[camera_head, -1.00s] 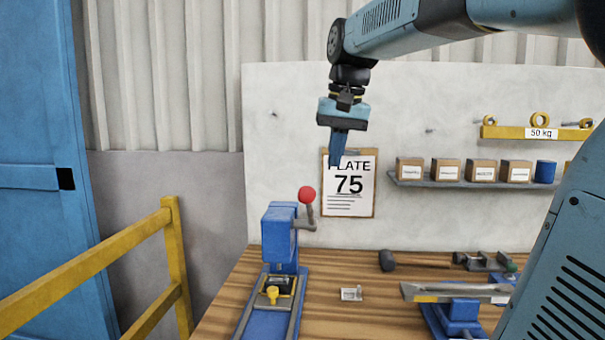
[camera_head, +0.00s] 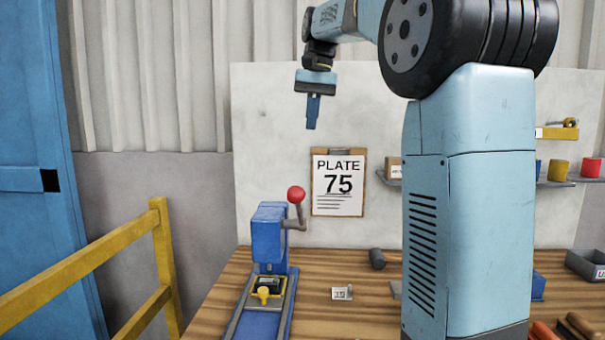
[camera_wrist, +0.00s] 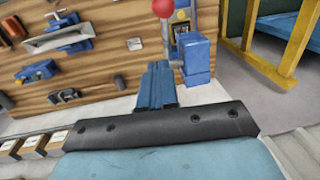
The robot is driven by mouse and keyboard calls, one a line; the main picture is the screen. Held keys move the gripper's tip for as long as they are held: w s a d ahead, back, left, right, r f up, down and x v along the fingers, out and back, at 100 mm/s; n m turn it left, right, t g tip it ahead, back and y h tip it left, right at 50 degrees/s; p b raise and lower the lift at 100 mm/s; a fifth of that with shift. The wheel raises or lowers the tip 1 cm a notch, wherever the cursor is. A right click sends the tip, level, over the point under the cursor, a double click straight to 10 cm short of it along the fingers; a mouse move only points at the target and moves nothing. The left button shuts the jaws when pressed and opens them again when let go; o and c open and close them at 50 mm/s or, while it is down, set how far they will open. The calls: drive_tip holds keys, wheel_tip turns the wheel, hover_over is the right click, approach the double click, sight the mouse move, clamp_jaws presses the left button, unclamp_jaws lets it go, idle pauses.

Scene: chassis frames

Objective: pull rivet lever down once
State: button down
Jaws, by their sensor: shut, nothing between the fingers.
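The rivet press (camera_head: 269,240) is a blue post on a rail base at the left of the wooden bench. Its lever is a grey arm topped by a red ball (camera_head: 296,194), standing up at the press's right side. My gripper (camera_head: 312,126) is shut and empty, pointing down above the red ball and slightly to its right, apart from it. In the wrist view the shut fingers (camera_wrist: 157,72) show just below and left of the red ball (camera_wrist: 163,8). The blue press (camera_wrist: 197,60) stands to their right there. The gap in depth is hard to tell.
A yellow railing (camera_head: 160,240) stands left of the bench. A clipboard reading PLATE 75 (camera_head: 338,183) hangs on the wall behind. A small tag (camera_head: 342,293) lies right of the press. My own arm hides much of the bench's right side.

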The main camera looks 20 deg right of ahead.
drive_tip(key=s+a+f, duration=0.1)
drive_tip(key=a+f, duration=0.2)
drive_tip(key=f, duration=0.9)
drive_tip(key=shift+s+a+f, duration=0.15)
drive_tip(key=shift+s+f, duration=0.2)
